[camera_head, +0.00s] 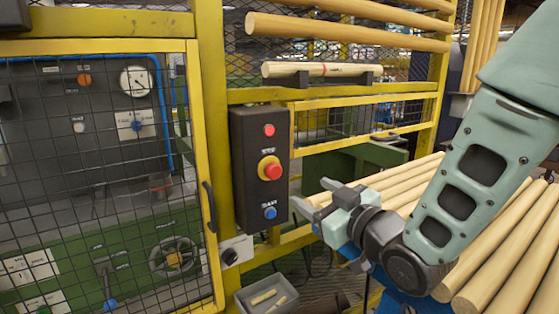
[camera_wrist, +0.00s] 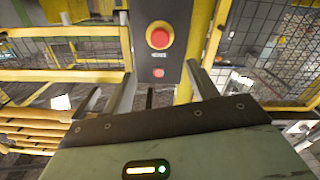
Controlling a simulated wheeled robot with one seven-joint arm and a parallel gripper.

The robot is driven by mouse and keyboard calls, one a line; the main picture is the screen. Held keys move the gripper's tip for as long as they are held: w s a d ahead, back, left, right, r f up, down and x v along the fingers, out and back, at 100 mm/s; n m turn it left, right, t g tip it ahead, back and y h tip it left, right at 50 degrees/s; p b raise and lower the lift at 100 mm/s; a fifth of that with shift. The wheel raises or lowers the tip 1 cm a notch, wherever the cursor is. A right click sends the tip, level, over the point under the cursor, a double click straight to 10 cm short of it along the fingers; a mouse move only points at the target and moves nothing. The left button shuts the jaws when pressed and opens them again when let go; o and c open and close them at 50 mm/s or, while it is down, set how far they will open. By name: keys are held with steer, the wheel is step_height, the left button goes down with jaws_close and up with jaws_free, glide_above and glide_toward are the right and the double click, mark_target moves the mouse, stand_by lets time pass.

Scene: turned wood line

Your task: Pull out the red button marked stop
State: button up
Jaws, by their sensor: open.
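A dark control box (camera_head: 248,180) is fixed to a yellow post. It carries a red mushroom button (camera_head: 271,169) on a yellow ring, a small flat red button (camera_head: 269,130) above it and a blue button (camera_head: 270,213) below. The labels are too small to read. My gripper (camera_head: 312,194) is open and empty, to the right of the box and lower than the mushroom button. In the wrist view, which looks upside down, the mushroom button (camera_wrist: 159,37) lies beyond the gap between the fingers (camera_wrist: 160,72), apart from them.
A mesh door (camera_head: 100,180) with a yellow frame stands left of the box, its dark handle (camera_head: 209,206) close by. A grey bin (camera_head: 266,297) with wood pieces is below. Wooden rods (camera_head: 400,182) lie right, behind my arm. A rod (camera_head: 315,69) rests on a rack above.

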mark_target(276, 171)
steer(key=p+x, duration=0.3)
steer(key=x, duration=1)
steer(key=shift+w+a+p, duration=0.15)
steer(key=shift+a+p, duration=0.05)
steer(key=shift+p, duration=0.1)
jaws_close()
steer(key=shift+s+d+f+b, duration=0.2)
steer(key=shift+s+d+b, duration=0.4)
steer(key=shift+b, duration=0.4)
steer(key=shift+s+a, duration=0.1)
steer(key=shift+a, duration=0.05)
jaws_free()
steer(key=shift+s+r, duration=0.1)
